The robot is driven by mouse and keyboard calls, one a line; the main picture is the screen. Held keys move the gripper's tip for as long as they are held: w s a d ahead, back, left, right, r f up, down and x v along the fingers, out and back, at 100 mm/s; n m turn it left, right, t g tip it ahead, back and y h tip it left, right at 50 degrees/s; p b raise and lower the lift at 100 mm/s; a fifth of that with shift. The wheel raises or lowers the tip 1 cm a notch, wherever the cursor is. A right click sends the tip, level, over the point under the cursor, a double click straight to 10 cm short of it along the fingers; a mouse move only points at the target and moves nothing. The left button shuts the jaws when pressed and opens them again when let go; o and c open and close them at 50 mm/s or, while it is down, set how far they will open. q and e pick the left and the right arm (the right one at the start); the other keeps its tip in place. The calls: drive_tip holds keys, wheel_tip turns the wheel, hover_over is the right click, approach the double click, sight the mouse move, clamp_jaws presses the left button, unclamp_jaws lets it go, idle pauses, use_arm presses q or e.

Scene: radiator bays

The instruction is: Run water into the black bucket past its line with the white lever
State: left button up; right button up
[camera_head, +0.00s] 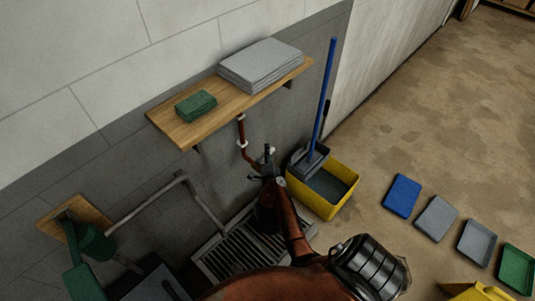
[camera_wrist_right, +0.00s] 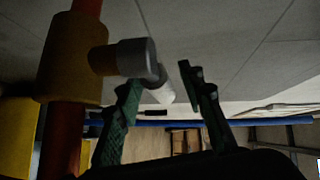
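My right gripper (camera_head: 265,168) is at the tap on the copper pipe by the wall. In the right wrist view its two green fingers (camera_wrist_right: 168,100) are apart. A white piece (camera_wrist_right: 163,90), which looks like the tap's lever, shows close to the left finger, below a grey cap (camera_wrist_right: 135,57) on a brass-coloured valve body (camera_wrist_right: 70,55). I cannot tell whether the finger touches it. I cannot make out the black bucket; my right arm covers much of the area under the tap.
A drain grate (camera_head: 232,252) lies below the tap. A yellow mop bucket (camera_head: 325,205) with a blue-handled mop (camera_head: 325,95) stands to the right. A wooden shelf (camera_head: 222,108) is above. Trays (camera_head: 436,218) lie on the floor at right. A grey bent rail (camera_head: 147,200) is at left.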

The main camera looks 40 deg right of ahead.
drive_tip(key=shift+c, duration=0.4)
clamp_jaws()
